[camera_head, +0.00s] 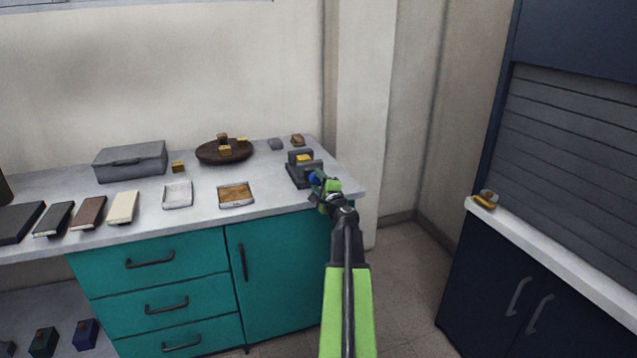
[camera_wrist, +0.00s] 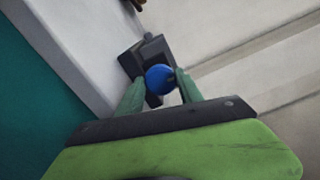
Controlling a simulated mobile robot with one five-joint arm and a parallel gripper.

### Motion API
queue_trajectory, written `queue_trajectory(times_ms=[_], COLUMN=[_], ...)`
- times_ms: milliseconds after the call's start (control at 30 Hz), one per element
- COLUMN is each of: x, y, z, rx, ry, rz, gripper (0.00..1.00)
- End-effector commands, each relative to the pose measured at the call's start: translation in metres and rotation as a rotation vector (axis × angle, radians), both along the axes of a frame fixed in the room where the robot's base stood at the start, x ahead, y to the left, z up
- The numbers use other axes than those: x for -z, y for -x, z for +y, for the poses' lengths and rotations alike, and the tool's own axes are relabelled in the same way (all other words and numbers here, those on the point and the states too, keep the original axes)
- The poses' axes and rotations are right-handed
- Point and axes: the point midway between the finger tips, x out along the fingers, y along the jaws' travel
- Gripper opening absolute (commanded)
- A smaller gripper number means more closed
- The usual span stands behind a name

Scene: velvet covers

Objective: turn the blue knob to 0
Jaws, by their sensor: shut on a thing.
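The blue knob (camera_wrist: 160,79) is on the front of a dark grey device (camera_head: 304,176) at the right end of the counter. In the wrist view the knob sits between the two green fingers of my gripper (camera_wrist: 167,88), which is shut on it. In the head view my gripper (camera_head: 322,188) covers part of the knob (camera_head: 315,179). The device also shows in the wrist view (camera_wrist: 150,52). I cannot see a 0 mark or where the knob points.
The white counter (camera_head: 300,205) holds a brown bowl (camera_head: 211,154), a grey box (camera_head: 131,161), two small trays and several books. A dark blue cabinet (camera_head: 520,285) with a shutter stands at the right. Floor shows between it and the counter.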

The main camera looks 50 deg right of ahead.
Motion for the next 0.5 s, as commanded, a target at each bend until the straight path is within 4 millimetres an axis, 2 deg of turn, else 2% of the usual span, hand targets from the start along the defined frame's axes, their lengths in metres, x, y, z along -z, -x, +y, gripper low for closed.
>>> queue_trajectory(times_ms=[500], x=[0.0013], y=[0.0016], z=[0.0003], rx=[0.001], ry=[0.094], rz=[0.059], gripper=[0.03])
